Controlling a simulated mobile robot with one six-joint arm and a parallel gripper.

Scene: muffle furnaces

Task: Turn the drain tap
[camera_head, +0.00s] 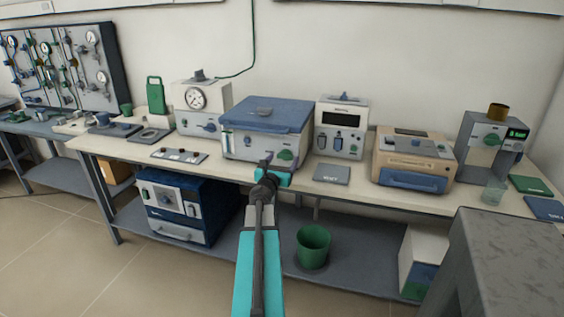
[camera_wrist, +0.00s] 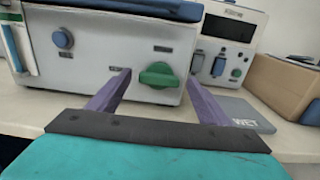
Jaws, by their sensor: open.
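The drain tap is most likely the green knob (camera_wrist: 158,76) low on the front of a white box with a blue lid (camera_head: 266,113). The knob also shows in the head view (camera_head: 286,155). My gripper (camera_wrist: 155,88) is open, with its two purple fingers spread on either side of the knob in the wrist view. The fingertips look close to the box front, but I cannot tell whether they touch it. Nothing is between the fingers except the view of the knob. In the head view my gripper (camera_head: 268,168) is small and partly hidden by my arm.
A blue knob (camera_wrist: 63,39) sits left on the same front. A grey pad marked WET (camera_head: 331,174) lies to the right, near a white instrument (camera_head: 341,128) and a tan box (camera_head: 413,160). A green bucket (camera_head: 313,243) stands on the lower shelf.

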